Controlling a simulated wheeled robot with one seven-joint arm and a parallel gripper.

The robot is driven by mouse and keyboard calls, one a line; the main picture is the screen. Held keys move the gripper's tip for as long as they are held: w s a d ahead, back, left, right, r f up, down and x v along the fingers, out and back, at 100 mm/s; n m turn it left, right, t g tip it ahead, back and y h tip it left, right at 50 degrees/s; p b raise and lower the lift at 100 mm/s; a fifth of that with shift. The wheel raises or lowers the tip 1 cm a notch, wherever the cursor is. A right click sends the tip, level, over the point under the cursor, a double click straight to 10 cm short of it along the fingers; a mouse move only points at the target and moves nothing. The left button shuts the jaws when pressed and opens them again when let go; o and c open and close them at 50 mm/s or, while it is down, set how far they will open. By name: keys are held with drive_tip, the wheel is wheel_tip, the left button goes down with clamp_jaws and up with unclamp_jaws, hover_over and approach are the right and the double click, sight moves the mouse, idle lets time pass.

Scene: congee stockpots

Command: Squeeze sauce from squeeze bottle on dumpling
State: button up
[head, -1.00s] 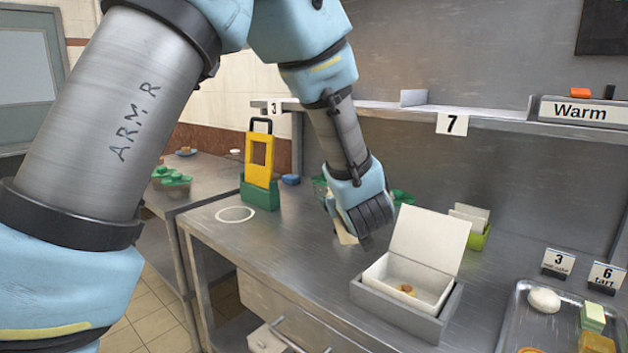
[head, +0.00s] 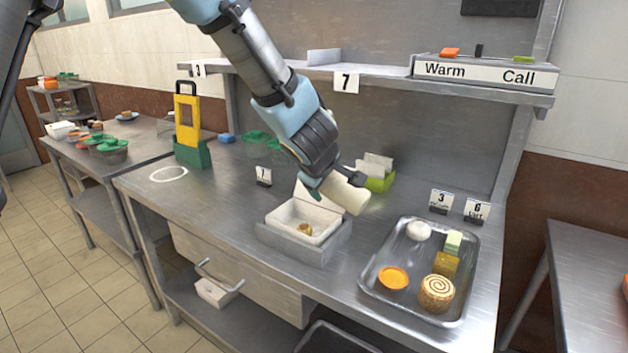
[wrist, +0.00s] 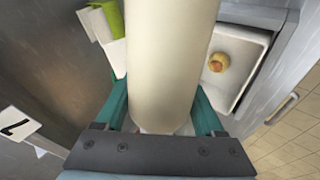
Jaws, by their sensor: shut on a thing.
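My gripper (head: 328,186) is shut on a cream-white squeeze bottle (head: 348,194), tilted, above the right side of an open white box (head: 283,219). The wrist view shows the bottle (wrist: 172,60) between my teal fingers (wrist: 160,108); its far end runs out of frame. A small golden-brown piece of food (head: 305,229), which looks like the dumpling, lies in the box. It also shows in the wrist view (wrist: 218,62), right of the bottle and apart from it. No sauce is visible on it. The bottle's nozzle is not clear.
The box sits in a grey holder (head: 318,252). A metal tray (head: 402,309) with a white bun, a spiral roll and other foods lies to the right. A lime-green holder (head: 378,183) stands behind the bottle. A shelf (head: 300,75) runs above. The counter's left part has free room.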

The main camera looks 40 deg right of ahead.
drive_tip(key=g+b, duration=0.1)
drive_tip(key=s+f+n+g+b, duration=0.1)
drive_tip(key=s+n+g+h+b, duration=0.1)
drive_tip(key=g, duration=0.1)
drive_tip(key=shift+d+f, duration=0.2)
drive_tip(key=shift+d, duration=0.1)
drive_tip(key=g, duration=0.1)
drive_tip(key=n+g+h+p, duration=0.1)
drive_tip(key=g, duration=0.1)
drive_tip(key=shift+r+n, duration=0.2)
drive_tip(key=shift+n, duration=0.1)
drive_tip(key=shift+w+a+n+g+h, duration=0.1)
drive_tip(key=shift+w+n+g+h, duration=0.15)
drive_tip(key=shift+g, duration=0.35)
drive_tip(key=shift+w+n+g+h, duration=0.15)
drive_tip(key=shift+n+g+h, duration=0.2)
drive_tip(key=shift+g, duration=0.25)
drive_tip(key=g, duration=0.1)
drive_tip(key=n+g+h, duration=0.1)
drive_tip(key=w+n+g, duration=0.1)
drive_tip(key=shift+a+r+h, duration=0.1)
drive_tip(key=shift+r+h, duration=0.2)
drive_tip(key=o, duration=0.3)
drive_tip(key=c, duration=0.8)
